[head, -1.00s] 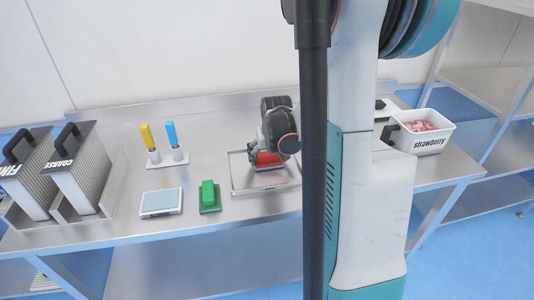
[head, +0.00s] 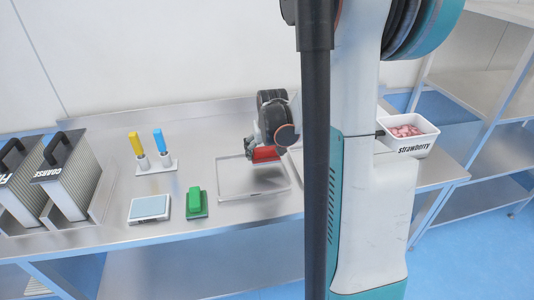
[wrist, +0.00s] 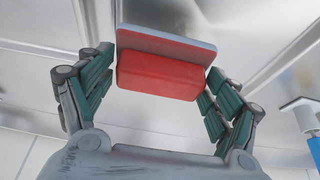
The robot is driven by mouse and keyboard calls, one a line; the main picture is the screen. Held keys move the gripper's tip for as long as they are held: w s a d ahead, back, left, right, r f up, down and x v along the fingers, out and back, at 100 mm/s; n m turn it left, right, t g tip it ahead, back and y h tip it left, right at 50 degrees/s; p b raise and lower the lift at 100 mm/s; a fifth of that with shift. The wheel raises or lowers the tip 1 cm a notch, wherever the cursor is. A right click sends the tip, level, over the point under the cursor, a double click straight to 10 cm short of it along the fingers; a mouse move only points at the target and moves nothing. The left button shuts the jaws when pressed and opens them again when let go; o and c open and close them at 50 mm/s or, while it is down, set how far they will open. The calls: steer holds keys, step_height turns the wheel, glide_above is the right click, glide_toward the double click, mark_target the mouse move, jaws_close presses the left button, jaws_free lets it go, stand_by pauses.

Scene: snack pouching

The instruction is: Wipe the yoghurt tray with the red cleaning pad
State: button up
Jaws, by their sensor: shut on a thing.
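The red cleaning pad (head: 264,154) is held in my gripper (head: 262,146) over the back part of the metal yoghurt tray (head: 242,187). In the wrist view, my gripper (wrist: 163,76) is shut with its green-lined fingers on either side of the pad's red block (wrist: 160,78). The pad has a pale layer on its far side. In the head view the pad looks tilted and a little above the tray floor; I cannot tell whether any edge touches. The tray looks empty.
A green pad (head: 196,202) and a grey scale (head: 149,208) lie left of the tray. Yellow-handled (head: 137,144) and blue-handled (head: 160,141) tools stand behind them. A strawberry bin (head: 409,136) stands at right beyond my column.

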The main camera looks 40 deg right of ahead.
steer(key=shift+r+p, duration=1.1)
steer(key=shift+r, duration=0.85)
